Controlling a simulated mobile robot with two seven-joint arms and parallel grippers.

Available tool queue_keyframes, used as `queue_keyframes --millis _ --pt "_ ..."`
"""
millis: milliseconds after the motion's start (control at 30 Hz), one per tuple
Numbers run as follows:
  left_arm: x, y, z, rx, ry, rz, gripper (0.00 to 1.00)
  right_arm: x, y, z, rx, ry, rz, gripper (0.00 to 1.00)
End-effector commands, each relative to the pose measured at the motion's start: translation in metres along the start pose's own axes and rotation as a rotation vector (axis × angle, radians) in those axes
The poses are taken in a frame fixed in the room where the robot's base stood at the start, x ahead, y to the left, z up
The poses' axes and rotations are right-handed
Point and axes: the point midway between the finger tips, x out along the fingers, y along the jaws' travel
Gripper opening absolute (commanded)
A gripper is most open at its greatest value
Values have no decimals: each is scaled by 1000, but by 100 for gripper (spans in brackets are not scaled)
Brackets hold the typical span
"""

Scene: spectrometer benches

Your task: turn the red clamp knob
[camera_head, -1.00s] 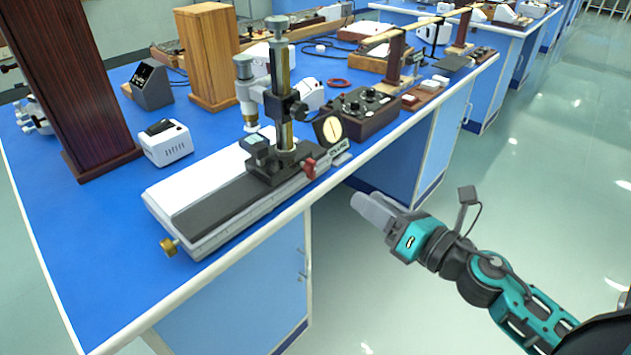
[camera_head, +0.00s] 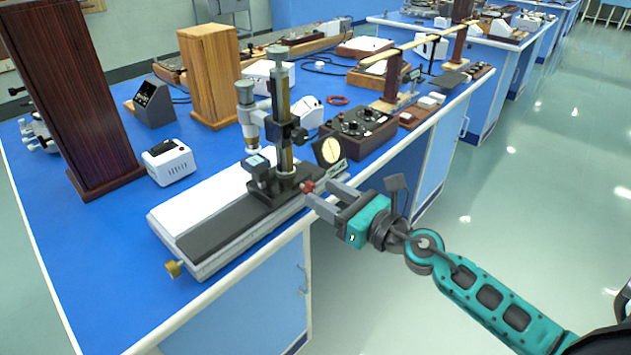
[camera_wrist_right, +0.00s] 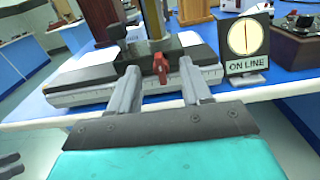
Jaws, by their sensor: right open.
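The red clamp knob (camera_head: 308,186) sits on the front side of the microscope's dark carriage, on the long grey and white base (camera_head: 228,236). In the right wrist view the knob (camera_wrist_right: 160,66) stands upright between my two finger lines, beyond the tips. My right gripper (camera_head: 318,194) is open and empty, its fingers pointing at the knob from the bench's front side. In the right wrist view the gripper (camera_wrist_right: 158,84) shows a wide gap between its fingers. In the head view the fingertips partly overlap the knob's area, and I see no contact.
A round dial with an "ON LINE" sign (camera_wrist_right: 246,42) stands just right of the knob. The vertical microscope column (camera_head: 280,120) rises behind it. A brass knob (camera_head: 173,268) sticks out at the base's near end. The aisle right of the bench is clear.

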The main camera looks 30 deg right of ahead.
Motion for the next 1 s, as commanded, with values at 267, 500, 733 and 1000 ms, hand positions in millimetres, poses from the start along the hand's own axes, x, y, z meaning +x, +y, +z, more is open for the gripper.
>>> queue_keyframes --millis 267,500,733,1000 --pt "-2 0 -1 -7 -3 -5 53 28 0 1 1 -1 0 48" --pt "-2 0 -1 -6 -1 -6 53 33 0 0 0 1 0 48" --pt "-2 -1 -1 -3 -1 -6 53 32 0 0 0 1 0 40" --pt "-3 -1 -2 0 0 -5 53 32 0 0 1 0 0 14"
